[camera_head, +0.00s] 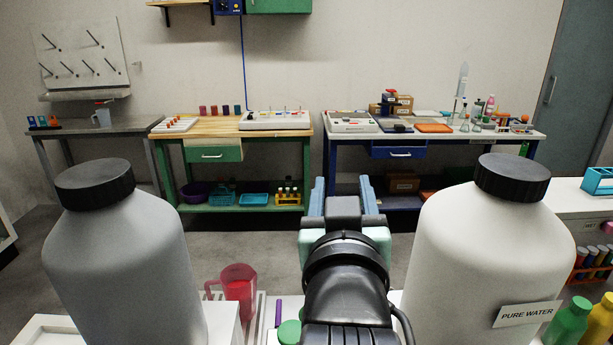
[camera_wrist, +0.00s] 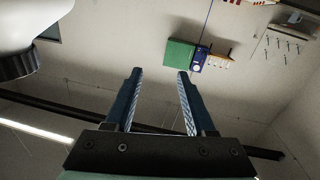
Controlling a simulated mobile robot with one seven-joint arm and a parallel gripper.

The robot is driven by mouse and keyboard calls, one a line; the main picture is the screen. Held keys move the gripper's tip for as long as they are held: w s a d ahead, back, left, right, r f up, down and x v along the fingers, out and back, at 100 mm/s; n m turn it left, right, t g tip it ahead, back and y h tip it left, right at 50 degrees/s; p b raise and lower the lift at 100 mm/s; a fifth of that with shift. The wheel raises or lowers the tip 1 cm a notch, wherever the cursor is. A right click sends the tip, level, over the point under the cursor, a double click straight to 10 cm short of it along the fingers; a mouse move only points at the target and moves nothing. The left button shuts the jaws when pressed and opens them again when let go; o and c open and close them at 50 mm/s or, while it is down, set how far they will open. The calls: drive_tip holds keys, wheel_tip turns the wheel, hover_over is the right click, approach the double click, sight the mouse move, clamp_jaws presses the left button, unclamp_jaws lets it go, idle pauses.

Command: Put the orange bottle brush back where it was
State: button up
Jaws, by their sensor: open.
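I cannot make out the orange bottle brush in either view. My gripper (camera_head: 343,190) is raised between two large white bottles, with its fingers pointing away toward the back benches. In the wrist view my gripper (camera_wrist: 160,74) is open, with nothing between its two blue fingers. A white pegboard drying rack (camera_head: 80,55) with several dark pegs hangs on the wall at the far left. It also shows at the upper right of the wrist view (camera_wrist: 285,42). No brush can be made out on it.
Black-capped bottles stand close on the left (camera_head: 125,260) and right (camera_head: 485,240), the right one labelled PURE WATER. A red jug (camera_head: 238,290) stands low at left. Across open floor stand a grey table (camera_head: 100,128), a green bench (camera_head: 215,170) and a blue bench (camera_head: 400,167).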

drive_tip(key=s+a+r+t, duration=0.2)
drive_tip(key=s+r+t, duration=0.2)
drive_tip(key=s+r, duration=0.3)
drive_tip(key=s+a+r+t+y, duration=0.1)
drive_tip(key=s+r+t, duration=0.4)
drive_tip(key=r, duration=1)
drive_tip(key=s+a, duration=0.1)
drive_tip(key=s, duration=0.1)
drive_tip(key=shift+s+a+y, duration=0.25)
drive_tip(key=shift+s+y, duration=0.05)
drive_tip(key=shift+r, duration=0.1)
